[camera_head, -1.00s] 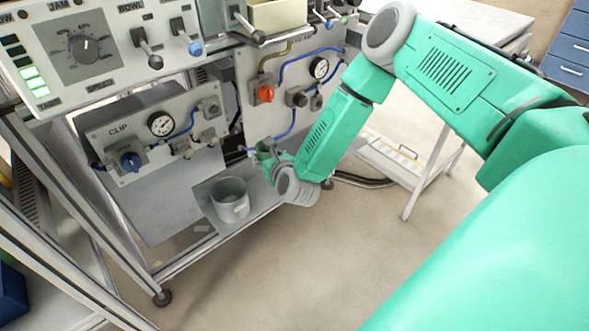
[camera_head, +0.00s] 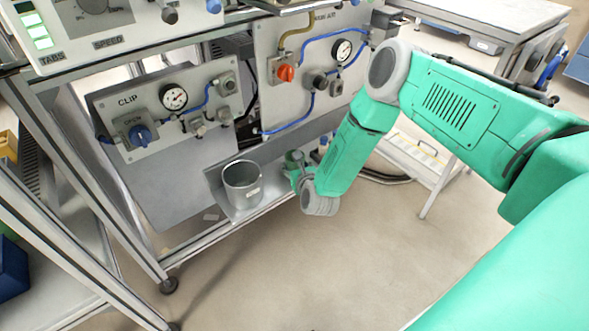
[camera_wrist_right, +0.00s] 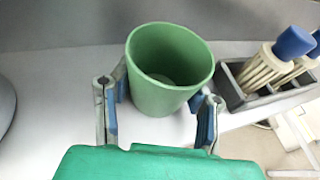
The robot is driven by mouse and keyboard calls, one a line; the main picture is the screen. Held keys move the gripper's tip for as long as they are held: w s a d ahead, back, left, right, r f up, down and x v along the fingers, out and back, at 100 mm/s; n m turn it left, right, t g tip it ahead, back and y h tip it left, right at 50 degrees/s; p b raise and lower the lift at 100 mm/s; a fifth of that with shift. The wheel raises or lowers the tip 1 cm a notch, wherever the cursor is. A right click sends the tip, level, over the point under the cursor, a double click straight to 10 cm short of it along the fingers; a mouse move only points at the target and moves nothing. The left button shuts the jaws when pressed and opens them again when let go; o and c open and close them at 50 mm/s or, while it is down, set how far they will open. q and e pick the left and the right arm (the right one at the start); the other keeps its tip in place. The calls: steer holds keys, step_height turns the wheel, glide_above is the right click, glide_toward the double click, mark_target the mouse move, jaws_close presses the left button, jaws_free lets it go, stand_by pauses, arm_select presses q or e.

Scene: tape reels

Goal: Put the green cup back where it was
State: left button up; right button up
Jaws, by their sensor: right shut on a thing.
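The green cup (camera_wrist_right: 170,75) is upright and empty between the fingers of my right gripper (camera_wrist_right: 160,108) in the right wrist view. My right gripper is shut on it, one finger on each side. In the head view my right gripper (camera_head: 296,172) is at the low metal shelf, right of the grey bucket, and the cup is small and partly hidden there. I cannot tell whether the cup's base touches the shelf. My left gripper is not in view.
The grey bucket (camera_head: 242,187) stands on the shelf just left of my gripper. A dark rack (camera_wrist_right: 262,92) with blue-tipped brushes (camera_wrist_right: 290,45) stands close right of the cup. The machine panel (camera_head: 300,80) with knobs and blue hoses rises behind the shelf.

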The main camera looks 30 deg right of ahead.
steer(key=o, duration=1)
